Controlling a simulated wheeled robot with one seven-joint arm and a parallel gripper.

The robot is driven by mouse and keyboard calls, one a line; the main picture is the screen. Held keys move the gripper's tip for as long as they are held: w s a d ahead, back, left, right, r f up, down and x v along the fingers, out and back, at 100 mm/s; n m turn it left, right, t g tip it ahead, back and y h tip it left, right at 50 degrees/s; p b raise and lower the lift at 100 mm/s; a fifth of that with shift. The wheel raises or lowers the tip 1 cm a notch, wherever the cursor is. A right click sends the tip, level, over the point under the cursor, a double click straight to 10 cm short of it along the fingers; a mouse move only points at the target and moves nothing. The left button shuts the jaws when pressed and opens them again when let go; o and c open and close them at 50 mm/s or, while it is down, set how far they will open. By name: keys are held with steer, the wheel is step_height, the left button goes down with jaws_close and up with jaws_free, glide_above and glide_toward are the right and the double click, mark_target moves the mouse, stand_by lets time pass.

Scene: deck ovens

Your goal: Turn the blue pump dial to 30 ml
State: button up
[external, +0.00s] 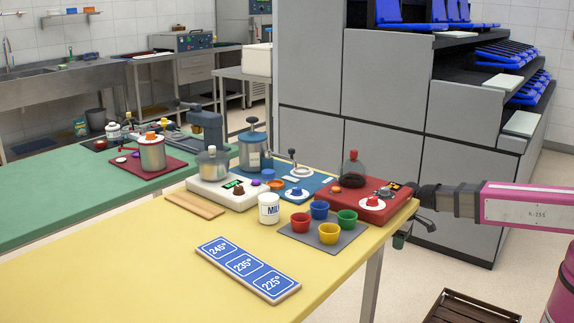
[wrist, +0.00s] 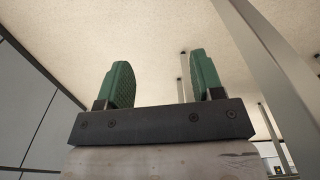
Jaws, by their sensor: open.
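The blue pump base (external: 268,172) lies on the far part of the yellow table. A steel pot with a blue lid (external: 253,136) stands at its back. Its dial (external: 296,193), a white disc with a blue knob, sits at its front. The dial's marks are too small to read. My gripper (external: 399,240) hangs beyond the table's right edge, well to the right of the dial and apart from it. In the wrist view, its two green fingers (wrist: 162,78) are spread with nothing between them. The pump does not show in the wrist view.
A red unit (external: 372,210) with a dark dome stands between my gripper and the blue pump. Near it are a white unit (external: 222,197), a "MILK" cup (external: 269,209), several coloured cups on a grey mat (external: 300,236), and a temperature board (external: 248,268). The table's front left is clear.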

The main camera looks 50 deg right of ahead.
mark_target(297, 188)
steer(key=w+d+r+n+t, duration=0.15)
steer(key=w+r+n, duration=0.25)
steer(key=w+r, duration=1.4)
steer(key=w+a+r+n, duration=0.1)
steer(key=w+a+r, duration=0.1)
steer(key=a+r, duration=0.2)
steer(key=w+a+r+n, duration=0.2)
steer(key=w+a+r, duration=0.1)
steer(key=a+r, duration=0.1)
steer(key=w+a+r+n+g, duration=0.1)
steer(key=w+a+r, duration=0.2)
steer(key=a+r, duration=0.1)
steer(key=shift+a+r+n, duration=0.3)
steer(key=shift+a+n, duration=0.1)
steer(key=shift+a, duration=0.2)
steer(key=s+a+r+n, duration=0.1)
steer(key=a+r+n, duration=0.2)
steer(key=a, duration=1.3)
steer(key=shift+g, duration=0.45)
step_height(297, 188, down, 10)
steer(key=shift+s+d+f, duration=0.1)
steer(key=shift+s+f, duration=0.05)
steer(key=c, duration=0.9)
